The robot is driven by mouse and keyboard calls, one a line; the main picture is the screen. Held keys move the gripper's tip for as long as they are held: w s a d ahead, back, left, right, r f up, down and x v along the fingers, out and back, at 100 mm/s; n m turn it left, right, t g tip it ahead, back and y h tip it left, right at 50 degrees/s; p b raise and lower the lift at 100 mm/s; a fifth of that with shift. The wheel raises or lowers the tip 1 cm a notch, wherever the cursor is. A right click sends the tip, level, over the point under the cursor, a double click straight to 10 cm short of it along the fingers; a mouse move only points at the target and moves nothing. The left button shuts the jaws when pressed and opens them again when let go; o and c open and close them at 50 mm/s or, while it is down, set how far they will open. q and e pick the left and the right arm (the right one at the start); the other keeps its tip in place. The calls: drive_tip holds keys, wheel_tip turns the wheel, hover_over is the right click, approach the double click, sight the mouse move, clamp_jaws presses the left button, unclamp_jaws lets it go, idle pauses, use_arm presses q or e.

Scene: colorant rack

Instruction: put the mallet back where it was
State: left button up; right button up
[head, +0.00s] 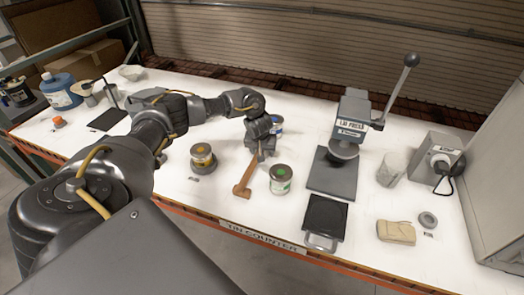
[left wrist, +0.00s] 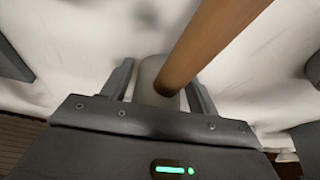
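The mallet (head: 243,186) has a wooden handle that points from my left gripper toward the counter's front edge. In the left wrist view the handle (left wrist: 215,40) slants up and right, from a pale grey cylindrical part (left wrist: 150,75) between the fingers. My left gripper (head: 262,155) reaches down over the counter between the cans; its fingers (left wrist: 160,85) sit close on both sides of the grey part. The gripper hides that end in the head view. I cannot tell whether the mallet touches the counter. My right gripper is not in view.
The lid press (head: 335,172), black-topped scale (head: 325,218), cup (head: 391,168) and cloth (head: 396,232) are at right. The counter's front edge is close.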

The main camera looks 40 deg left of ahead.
use_arm(q)
drive_tip(key=shift+o, duration=0.9)
drive_tip(key=shift+r, duration=0.2)
drive_tip(key=v, duration=0.6)
drive_tip(key=shift+r, duration=0.25)
drive_tip(key=p+v, duration=0.1)
drive_tip(key=v, duration=0.3)
drive_tip(key=shift+d+r, duration=0.1)
drive_tip(key=shift+r, duration=0.15)
drive_tip(key=shift+s+d+r+p, duration=0.1)
drive_tip(key=shift+s+r+p, duration=0.2)
drive_tip(key=shift+r+p, duration=0.15)
